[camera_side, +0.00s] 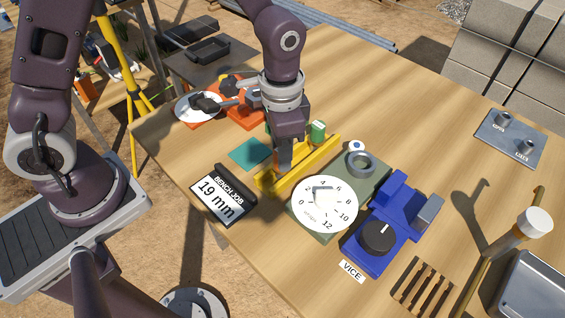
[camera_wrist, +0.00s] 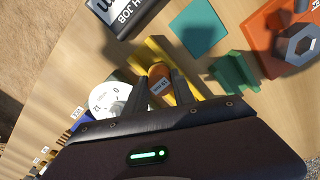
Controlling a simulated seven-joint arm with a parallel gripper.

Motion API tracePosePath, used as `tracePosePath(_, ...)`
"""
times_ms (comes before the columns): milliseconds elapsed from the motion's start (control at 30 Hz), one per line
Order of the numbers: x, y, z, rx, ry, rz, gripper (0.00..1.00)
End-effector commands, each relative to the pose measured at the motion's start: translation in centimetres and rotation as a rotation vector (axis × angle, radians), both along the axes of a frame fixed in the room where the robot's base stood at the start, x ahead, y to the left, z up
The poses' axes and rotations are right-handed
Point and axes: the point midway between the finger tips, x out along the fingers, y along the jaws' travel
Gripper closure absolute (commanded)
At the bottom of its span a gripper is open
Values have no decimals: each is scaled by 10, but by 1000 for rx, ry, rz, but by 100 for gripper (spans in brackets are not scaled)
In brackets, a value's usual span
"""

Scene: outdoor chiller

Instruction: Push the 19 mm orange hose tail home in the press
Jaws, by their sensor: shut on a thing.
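In the wrist view an orange hose tail (camera_wrist: 159,72) with a small printed label sits between the fingers of my gripper (camera_wrist: 160,88). My gripper is shut on it. Both are within a yellow channel-like fixture (camera_wrist: 188,88), which also shows in the side view (camera_side: 266,182). In the side view my gripper (camera_side: 284,165) points down into this fixture and hides the hose tail. I cannot tell how far the tail is seated. A round white dial (camera_side: 312,214) lies beside the fixture. The job card (camera_side: 222,195) reads "BENCH JOB 19 mm".
A blue vice (camera_side: 398,222) with a black knob stands right of the dial. A teal mat (camera_side: 250,154) lies left of the fixture, and a green block (camera_side: 318,131) stands at its far end. A grey plate (camera_side: 511,137) with fittings lies far right. Bare wood lies behind the vice.

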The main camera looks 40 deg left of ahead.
Motion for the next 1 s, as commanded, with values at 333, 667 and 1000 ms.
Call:
tracePosePath(333, 1, 0, 46, -2, -5, 0, 100)
tracePosePath(667, 0, 0, 68, 0, -1, 0, 100)
tracePosePath(1000, 0, 0, 67, 0, -1, 0, 100)
